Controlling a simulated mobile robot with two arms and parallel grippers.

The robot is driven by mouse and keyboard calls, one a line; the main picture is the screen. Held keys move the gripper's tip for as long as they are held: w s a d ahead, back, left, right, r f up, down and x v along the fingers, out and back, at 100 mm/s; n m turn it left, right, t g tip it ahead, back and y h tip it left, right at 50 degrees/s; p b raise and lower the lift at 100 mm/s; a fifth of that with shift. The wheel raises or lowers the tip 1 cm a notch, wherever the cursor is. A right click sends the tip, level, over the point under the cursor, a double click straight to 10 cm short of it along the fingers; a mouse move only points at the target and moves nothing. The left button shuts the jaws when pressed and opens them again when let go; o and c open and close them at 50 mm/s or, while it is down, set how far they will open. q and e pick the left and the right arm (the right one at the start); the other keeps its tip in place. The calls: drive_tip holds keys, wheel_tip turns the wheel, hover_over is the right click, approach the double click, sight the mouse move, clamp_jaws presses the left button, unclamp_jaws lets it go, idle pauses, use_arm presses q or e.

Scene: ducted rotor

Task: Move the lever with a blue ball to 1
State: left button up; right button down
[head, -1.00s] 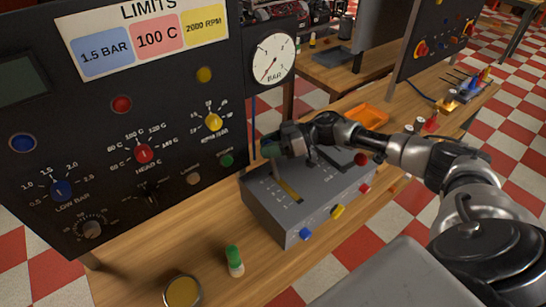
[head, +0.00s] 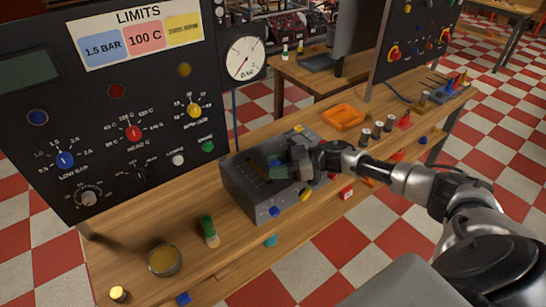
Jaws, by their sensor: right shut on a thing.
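The grey lever box (head: 245,187) stands on the wooden bench, with a slot plate (head: 257,172) on the left part of its top. My right gripper (head: 279,172) is over the box top, to the right of this slot. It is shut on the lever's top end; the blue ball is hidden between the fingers. The lever's stem and the scale marks are too small or covered to read. My left gripper is out of view.
The black panel (head: 110,120) with knobs stands left of the box. A pressure gauge (head: 245,58) is behind it. A green-capped peg (head: 209,231) and a round dish (head: 164,260) are on the bench front. An orange tray (head: 343,117) lies behind the box.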

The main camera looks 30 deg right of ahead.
drive_tip(key=shift+s+f, duration=0.5)
drive_tip(key=shift+s, duration=0.2)
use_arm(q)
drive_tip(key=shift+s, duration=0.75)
use_arm(e)
drive_tip(key=shift+f, duration=0.15)
drive_tip(key=shift+s+f, duration=0.1)
drive_tip(key=c, duration=0.7)
unclamp_jaws()
drive_tip(key=shift+s, duration=0.1)
drive_tip(key=shift+o, duration=0.2)
drive_tip(key=shift+d, duration=0.1)
use_arm(q)
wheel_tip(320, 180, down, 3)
drive_tip(key=b, duration=0.3)
use_arm(e)
drive_tip(key=v, duration=1)
drive_tip(key=shift+s+d+r, duration=0.15)
drive_tip(key=shift+d+r, duration=0.05)
drive_tip(key=shift+d, duration=0.1)
